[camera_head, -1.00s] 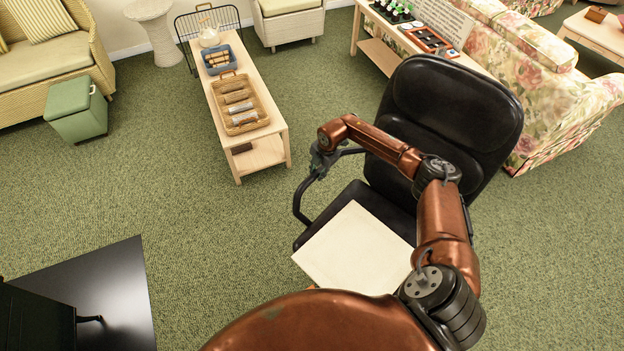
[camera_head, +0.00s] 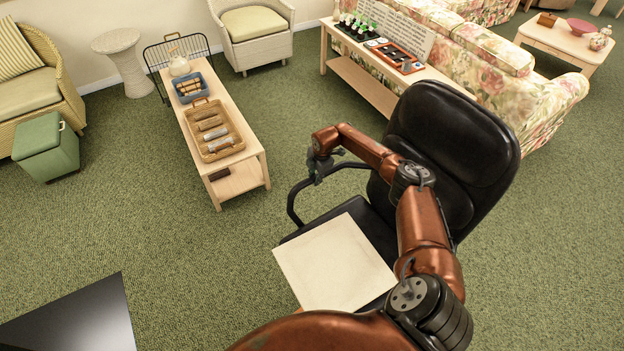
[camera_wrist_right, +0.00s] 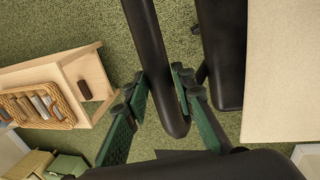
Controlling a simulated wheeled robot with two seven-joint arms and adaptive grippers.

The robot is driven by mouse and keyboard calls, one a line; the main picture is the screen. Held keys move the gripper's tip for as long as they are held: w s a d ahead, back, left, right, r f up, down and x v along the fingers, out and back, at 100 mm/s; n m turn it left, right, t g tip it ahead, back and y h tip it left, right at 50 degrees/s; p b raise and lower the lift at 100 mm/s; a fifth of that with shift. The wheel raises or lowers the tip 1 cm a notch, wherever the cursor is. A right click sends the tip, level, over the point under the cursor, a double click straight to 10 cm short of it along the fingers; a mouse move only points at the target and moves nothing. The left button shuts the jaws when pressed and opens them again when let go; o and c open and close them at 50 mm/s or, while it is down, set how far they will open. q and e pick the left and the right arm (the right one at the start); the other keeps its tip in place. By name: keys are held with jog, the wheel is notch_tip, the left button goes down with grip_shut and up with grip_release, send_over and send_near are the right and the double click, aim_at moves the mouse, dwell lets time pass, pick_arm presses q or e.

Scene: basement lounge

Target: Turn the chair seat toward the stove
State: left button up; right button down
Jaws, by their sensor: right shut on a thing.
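The black chair (camera_head: 452,150) stands right of centre in the head view, its backrest on the right and its seat (camera_head: 375,228) facing the lower left. A flat cream square (camera_head: 330,262) lies over part of the seat. My right gripper (camera_head: 318,165) is at the chair's curved black armrest (camera_head: 293,200). In the right wrist view the green fingers of the right gripper (camera_wrist_right: 160,98) are on both sides of the armrest bar (camera_wrist_right: 152,50), shut on it. The stove's body is not clearly in view; a black floor plate (camera_head: 75,318) shows at lower left. My left gripper is not in view.
A low wooden table (camera_head: 250,172) with trays stands left of the chair. A console table (camera_head: 375,90) and floral sofa (camera_head: 510,70) stand behind it. A green box stool (camera_head: 47,147) is at far left. Green carpet is clear between the plate and chair.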

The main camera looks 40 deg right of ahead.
jog(key=shift+d, duration=0.2)
dwell(0.3)
jog(key=c, duration=1.6)
grip_release()
jog(key=v, duration=1.2)
